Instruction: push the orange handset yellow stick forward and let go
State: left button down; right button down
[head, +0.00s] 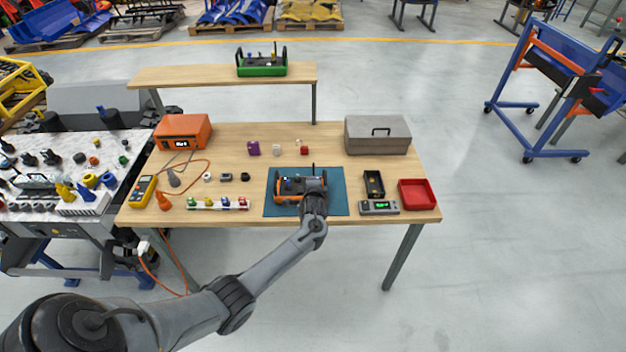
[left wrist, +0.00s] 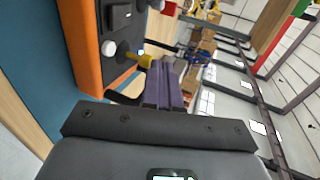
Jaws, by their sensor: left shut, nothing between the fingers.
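The orange handset (head: 284,199) lies on the teal mat (head: 339,199) on the wooden bench, with a dark top face and black side handles. My left arm reaches over it and hides its right part. In the left wrist view, the handset's orange side (left wrist: 84,45) is at the left, and the yellow stick (left wrist: 143,61) stands out of its dark face. My left gripper (left wrist: 168,66) is shut with nothing between its fingers. Its fingertips are right beside the yellow stick; I cannot tell whether they touch it. My right gripper is in neither view.
Around the mat are a row of coloured knobs (head: 217,203), a yellow multimeter (head: 142,191), a small grey meter (head: 379,207), a black tray (head: 374,184) and a red tray (head: 416,194). A grey toolbox (head: 377,136) and a green handset (head: 262,70) stand farther back.

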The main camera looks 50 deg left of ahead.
pick_arm(q)
jog(key=f+p+v, duration=0.2)
jog(key=p+v, duration=0.2)
jog(key=v, duration=0.9)
jog(key=shift+s+d, duration=0.2)
